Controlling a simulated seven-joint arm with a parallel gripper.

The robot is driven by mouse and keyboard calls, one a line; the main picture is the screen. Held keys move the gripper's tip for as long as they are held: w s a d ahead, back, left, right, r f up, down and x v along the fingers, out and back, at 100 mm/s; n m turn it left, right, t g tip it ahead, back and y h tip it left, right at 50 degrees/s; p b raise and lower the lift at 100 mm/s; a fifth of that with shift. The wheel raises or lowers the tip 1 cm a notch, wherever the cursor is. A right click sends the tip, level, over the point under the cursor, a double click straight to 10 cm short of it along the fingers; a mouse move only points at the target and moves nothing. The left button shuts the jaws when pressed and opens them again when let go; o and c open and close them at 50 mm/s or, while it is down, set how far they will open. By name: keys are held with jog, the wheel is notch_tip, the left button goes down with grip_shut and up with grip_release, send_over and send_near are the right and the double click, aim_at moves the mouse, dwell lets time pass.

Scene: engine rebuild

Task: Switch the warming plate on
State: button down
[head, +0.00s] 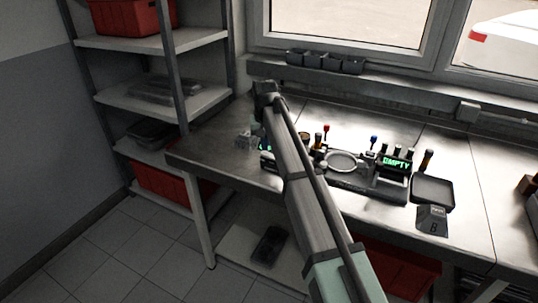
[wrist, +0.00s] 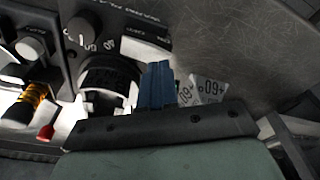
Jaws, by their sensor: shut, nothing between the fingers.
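In the wrist view, the warming plate's dark control panel (wrist: 125,22) fills the upper left; its lettering is only partly legible. A dial (wrist: 80,28) with numbers around it sits on this panel, and a grey round button (wrist: 28,47) is to its left. My gripper (wrist: 157,68) shows as blue fingers shut together, empty, just right of a dark ribbed cylinder (wrist: 108,82) and below the panel. I cannot tell whether the fingers touch anything. In the head view, my arm hides the gripper and most of the panel area; a green display edge shows beside the arm.
A white label with numbers (wrist: 208,90) lies right of the fingers. A red-tipped tool (wrist: 45,132) and a yellow-black one (wrist: 25,102) are at left. In the head view, a tool station with a green "EMPTY" display (head: 397,163) and a dark tray (head: 433,190) stand right of my arm.

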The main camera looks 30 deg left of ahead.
aim_at(264, 153)
jog(key=shift+f, duration=0.75)
dwell(0.4)
jog(key=shift+r, duration=3.55)
jog(key=shift+s+a+f, duration=0.1)
